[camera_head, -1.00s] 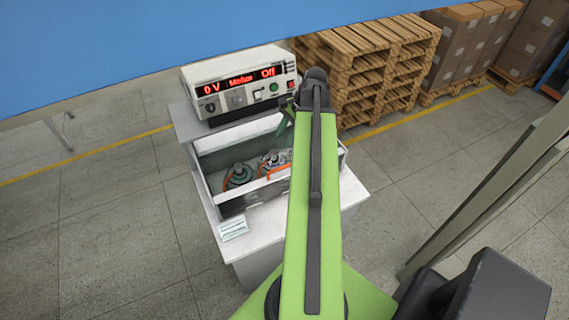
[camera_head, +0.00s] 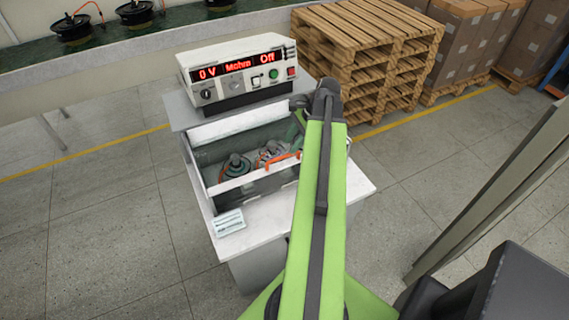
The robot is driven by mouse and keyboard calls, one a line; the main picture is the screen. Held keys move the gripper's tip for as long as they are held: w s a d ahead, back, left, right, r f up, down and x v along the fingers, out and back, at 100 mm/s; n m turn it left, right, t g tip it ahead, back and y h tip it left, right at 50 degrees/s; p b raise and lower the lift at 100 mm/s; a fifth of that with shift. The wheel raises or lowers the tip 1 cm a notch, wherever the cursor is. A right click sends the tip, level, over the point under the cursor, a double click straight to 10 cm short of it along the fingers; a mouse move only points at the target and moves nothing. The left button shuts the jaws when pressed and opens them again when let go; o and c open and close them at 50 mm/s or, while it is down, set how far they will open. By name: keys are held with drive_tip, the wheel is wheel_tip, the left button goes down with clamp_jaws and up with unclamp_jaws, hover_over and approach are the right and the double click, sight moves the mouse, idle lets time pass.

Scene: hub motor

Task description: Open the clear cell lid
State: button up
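The test cell (camera_head: 238,197) is a grey-walled box with pale rims on a white stand below the tester. Its inside shows from above, with dark round parts in it. The clear lid itself is hard to make out, and I cannot tell whether it is shut or raised. An orange-red bar (camera_head: 283,160) sits at the cell's right part, just left of my arm. My green arm reaches over the cell's right end. My gripper (camera_head: 297,122) is near the cell's back right corner, mostly hidden behind the arm; its fingers are unclear.
The tester (camera_head: 235,80) with red displays reading 0 V and Off stands behind the cell. A small white card (camera_head: 228,223) lies on the stand's front left. Pallets (camera_head: 370,60) and cartons (camera_head: 465,40) stand behind at right. A bench with motors (camera_head: 75,25) runs along the back left.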

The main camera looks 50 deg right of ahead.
sight(285, 156)
drive_tip(key=b+x, duration=0.3)
drive_tip(key=x, duration=0.2)
drive_tip(key=shift+w+a+f+b, duration=0.1)
drive_tip(key=shift+w+f+b, duration=0.05)
drive_tip(key=shift+f+b, duration=0.25)
clamp_jaws()
